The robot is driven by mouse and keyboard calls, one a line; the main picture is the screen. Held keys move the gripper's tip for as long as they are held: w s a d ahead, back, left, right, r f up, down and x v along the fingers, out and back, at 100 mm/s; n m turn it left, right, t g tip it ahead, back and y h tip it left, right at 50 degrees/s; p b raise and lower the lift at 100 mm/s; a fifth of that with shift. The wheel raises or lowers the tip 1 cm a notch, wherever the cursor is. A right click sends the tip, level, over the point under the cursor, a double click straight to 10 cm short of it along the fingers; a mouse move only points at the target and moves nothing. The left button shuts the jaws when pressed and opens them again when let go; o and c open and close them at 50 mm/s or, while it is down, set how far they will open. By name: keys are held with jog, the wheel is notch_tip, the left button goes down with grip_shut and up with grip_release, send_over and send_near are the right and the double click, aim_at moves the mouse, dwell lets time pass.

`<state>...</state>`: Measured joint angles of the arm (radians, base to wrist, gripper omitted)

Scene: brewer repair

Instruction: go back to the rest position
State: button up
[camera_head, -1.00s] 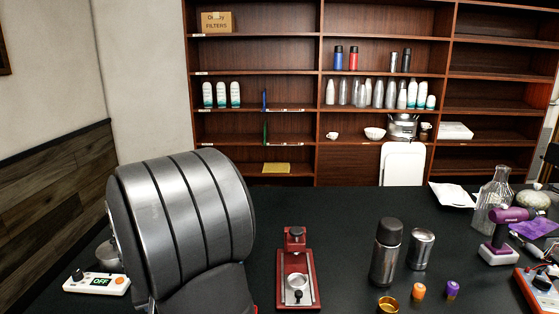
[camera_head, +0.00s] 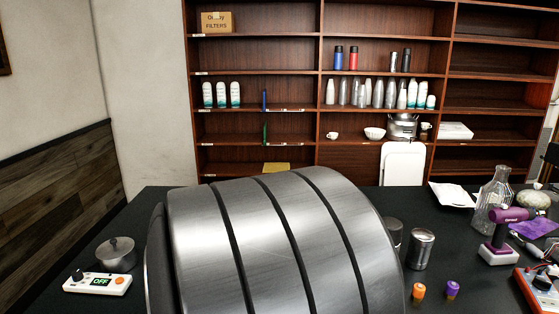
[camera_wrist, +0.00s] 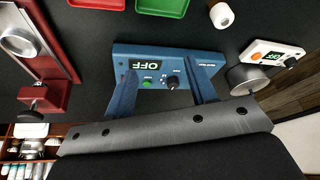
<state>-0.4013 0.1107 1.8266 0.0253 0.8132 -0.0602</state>
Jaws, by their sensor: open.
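The grey, bolted edge of my gripper (camera_wrist: 165,132) spans the lower part of the wrist view, with a black body below it.
A dark flask (camera_head: 394,230) is partly hidden beside my arm; a steel cup (camera_head: 421,250) stands to its right. Orange (camera_head: 418,291) and purple (camera_head: 452,289) pieces lie in front. A white controller (camera_head: 97,283) and silver pot (camera_head: 115,254) are at left. A red stand (camera_wrist: 58,60) shows in the wrist view.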

notch_tip(320, 180, up, 10)
jog(key=w+d+m, duration=0.2)
jog(key=w+d, duration=0.2)
jog(key=d, duration=0.3)
jog(key=w+d+r+m+h, duration=0.1)
jog(key=w+d+m, duration=0.1)
jog(key=w+d, duration=0.2)
jog(key=w+d+m+h, duration=0.1)
jog(key=w+d, duration=0.3)
jog(key=d, duration=0.7)
jog(key=shift+r+m+t, duration=0.25)
jog(key=shift+m+t, duration=0.05)
jog(key=shift+m, duration=0.2)
